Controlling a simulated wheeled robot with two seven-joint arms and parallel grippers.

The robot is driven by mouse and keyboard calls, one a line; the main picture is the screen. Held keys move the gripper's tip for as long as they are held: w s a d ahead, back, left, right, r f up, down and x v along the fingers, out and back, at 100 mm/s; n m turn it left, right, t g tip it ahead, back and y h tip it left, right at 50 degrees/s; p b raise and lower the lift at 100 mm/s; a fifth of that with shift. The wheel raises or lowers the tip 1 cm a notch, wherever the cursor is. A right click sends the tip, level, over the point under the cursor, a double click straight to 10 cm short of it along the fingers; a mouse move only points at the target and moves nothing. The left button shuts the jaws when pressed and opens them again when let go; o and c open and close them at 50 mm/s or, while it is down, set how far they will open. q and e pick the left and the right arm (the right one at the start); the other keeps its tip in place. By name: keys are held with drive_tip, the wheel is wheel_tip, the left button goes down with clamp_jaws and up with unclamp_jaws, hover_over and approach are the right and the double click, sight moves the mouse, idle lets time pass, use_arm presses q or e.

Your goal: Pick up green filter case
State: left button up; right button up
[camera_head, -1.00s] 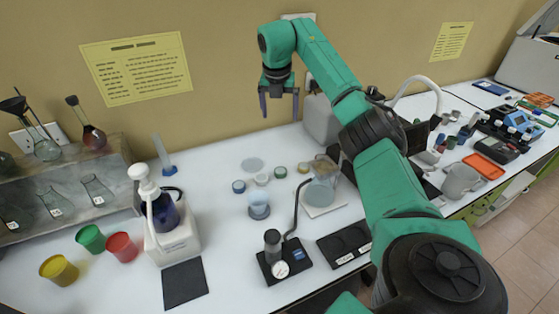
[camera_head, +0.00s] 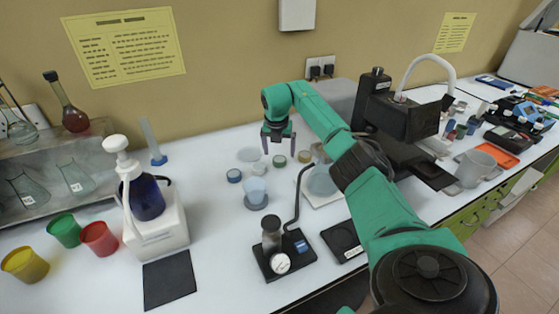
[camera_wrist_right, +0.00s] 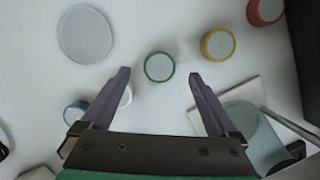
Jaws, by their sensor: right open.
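The green filter case (camera_head: 279,161) is a small round case with a green rim and pale top, lying flat on the white table. In the right wrist view the green filter case (camera_wrist_right: 159,67) sits between and just beyond my fingertips, apart from both. My right gripper (camera_head: 279,148) is open and empty, pointing down above the small cases; its two purple fingers also show in the right wrist view (camera_wrist_right: 158,75). My left gripper is not in view.
A yellow case (camera_wrist_right: 218,44) and a red case (camera_wrist_right: 265,10) lie to the right, a blue case (camera_head: 234,175) and a white case (camera_head: 259,168) to the left. A clear round dish (camera_wrist_right: 85,34) lies nearby. A gauge stand (camera_head: 285,255) stands in front.

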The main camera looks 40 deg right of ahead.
drive_tip(key=x, duration=0.3)
drive_tip(key=shift+a+f+p, duration=0.1)
drive_tip(key=shift+p, duration=0.2)
drive_tip(key=shift+f, duration=0.35)
drive_tip(key=c, duration=1.4)
drive_tip(key=shift+r, duration=0.1)
wheel_tip(320, 180, up, 10)
drive_tip(key=b, duration=0.2)
wheel_tip(320, 180, up, 10)
drive_tip(key=p, duration=0.2)
hover_over(279, 159)
drive_tip(key=shift+s, duration=0.25)
drive_tip(key=shift+a, duration=0.1)
